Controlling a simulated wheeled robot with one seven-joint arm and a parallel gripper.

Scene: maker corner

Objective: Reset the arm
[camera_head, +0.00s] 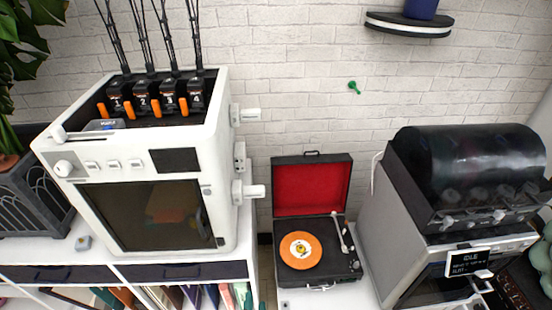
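My gripper and arm do not show in the head camera view. No object is named by the task. A white boxy machine (185,148) with a dark front window stands on a white cabinet at the left. A record player (313,225) with its red-lined lid open and an orange record stands in the middle. A grey machine (380,235) with a dark domed cover stands at the right.
A dark planter (38,208) with a leafy plant stands at the far left. A small wall shelf (408,25) holds a blue pot. A green item (353,87) is on the brick wall. Books fill the cabinet's lower shelves.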

